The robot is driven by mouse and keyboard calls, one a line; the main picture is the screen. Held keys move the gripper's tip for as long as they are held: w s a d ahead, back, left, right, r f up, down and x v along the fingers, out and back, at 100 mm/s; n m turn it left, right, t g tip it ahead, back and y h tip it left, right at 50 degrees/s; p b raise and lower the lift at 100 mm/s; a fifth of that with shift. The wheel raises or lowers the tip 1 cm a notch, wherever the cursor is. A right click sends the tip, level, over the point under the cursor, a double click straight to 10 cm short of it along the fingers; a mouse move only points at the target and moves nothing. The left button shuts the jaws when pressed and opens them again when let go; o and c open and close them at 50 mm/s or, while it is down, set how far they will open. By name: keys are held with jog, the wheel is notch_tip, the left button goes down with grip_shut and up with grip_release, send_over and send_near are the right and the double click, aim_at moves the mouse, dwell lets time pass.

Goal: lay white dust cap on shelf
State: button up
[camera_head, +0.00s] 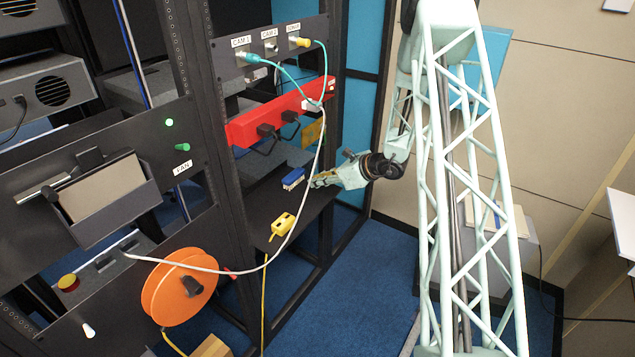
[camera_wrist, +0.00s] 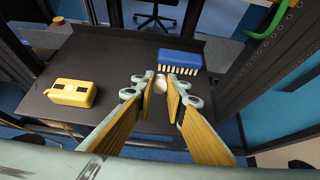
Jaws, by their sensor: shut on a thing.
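My gripper (camera_wrist: 160,86) is shut on the white dust cap (camera_wrist: 160,83), a small pale round piece between its fingertips in the wrist view. The black shelf (camera_wrist: 115,65) lies below the fingers, and I cannot tell whether the cap touches it. In the head view my gripper (camera_head: 314,182) reaches in from the right over the shelf (camera_head: 262,203), and I cannot make out the cap there. The fingertips are just in front of a blue brush (camera_wrist: 180,61) with pale bristles, which lies on the shelf.
A yellow box (camera_wrist: 72,92) sits on the shelf's left part in the wrist view. Bare shelf lies between it and the fingers. In the head view a red power strip (camera_head: 285,112) with plugs is above the shelf. A white cable (camera_head: 300,205) hangs in front, near an orange reel (camera_head: 180,287).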

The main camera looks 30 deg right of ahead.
jog(key=shift+f+b, duration=2.8)
jog(key=shift+f, duration=0.7)
jog(key=o, duration=0.9)
jog(key=v, duration=1.2)
